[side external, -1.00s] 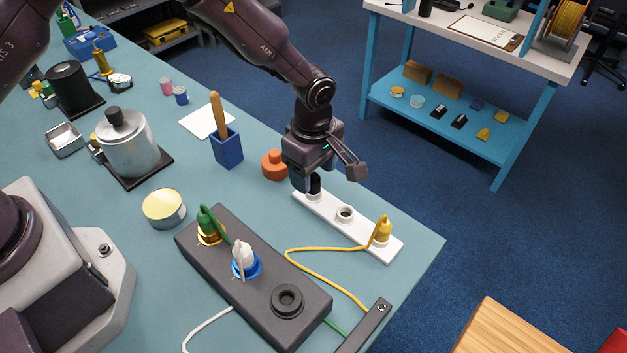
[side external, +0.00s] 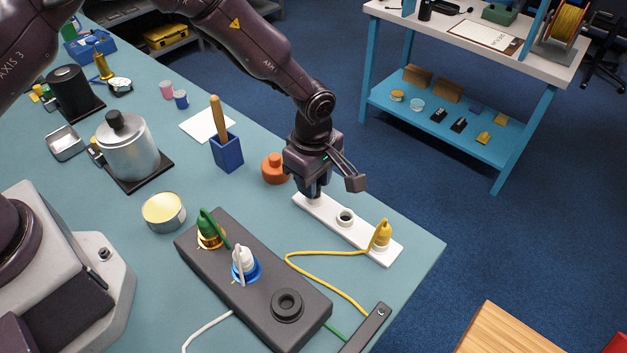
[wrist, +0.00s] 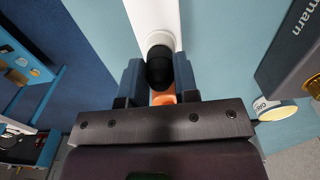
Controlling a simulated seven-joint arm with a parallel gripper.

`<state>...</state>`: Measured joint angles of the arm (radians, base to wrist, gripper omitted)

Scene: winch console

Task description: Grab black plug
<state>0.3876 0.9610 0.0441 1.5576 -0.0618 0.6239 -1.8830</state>
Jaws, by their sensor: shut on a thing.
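The black plug (wrist: 160,70) shows in the wrist view between my two fingers, at the end of the white socket strip (wrist: 150,14). My gripper (wrist: 159,80) is shut on it. In the side external view my gripper (side external: 314,190) points down at the far left end of the white strip (side external: 338,222) and hides the plug there. The plug appears to be still at its place on the strip. The strip's middle socket (side external: 345,216) is empty, and a yellow plug (side external: 382,235) stands upright in its near right end.
A dark grey console (side external: 215,262) holds a green plug (side external: 210,230) and a white plug (side external: 243,260); its black socket (side external: 287,304) is empty. An orange knobbed object (side external: 274,168) stands close left of my gripper. A yellow cable (side external: 320,252) runs between strip and console.

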